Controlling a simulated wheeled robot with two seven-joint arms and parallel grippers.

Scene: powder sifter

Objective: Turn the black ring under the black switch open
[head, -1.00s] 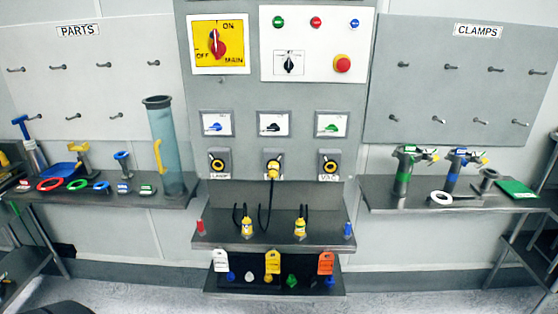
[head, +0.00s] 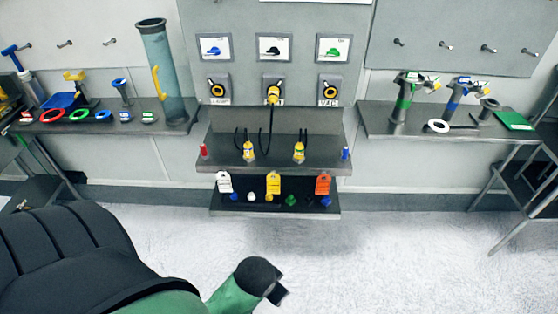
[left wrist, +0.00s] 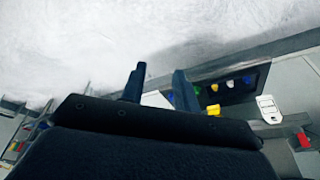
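The black switch (head: 274,47) is on a white plate in the middle of the grey wall panel. The black ring (head: 273,82) is on the socket straight under it; a yellow plug (head: 273,95) with a black cable covers much of this ring, so its turn position cannot be told. My left gripper shows in the left wrist view (left wrist: 158,86), its two fingers apart with nothing between them. It is away from the black ring, over the floor in front of the shelves. My right gripper is in neither view.
Similar sockets sit left (head: 218,90) and right (head: 330,90) of the middle one. A shelf (head: 274,159) with yellow plugs juts out below, and a lower one (head: 235,209) holds tags and coloured pieces. Side shelves are full. The floor (head: 400,260) in front is clear.

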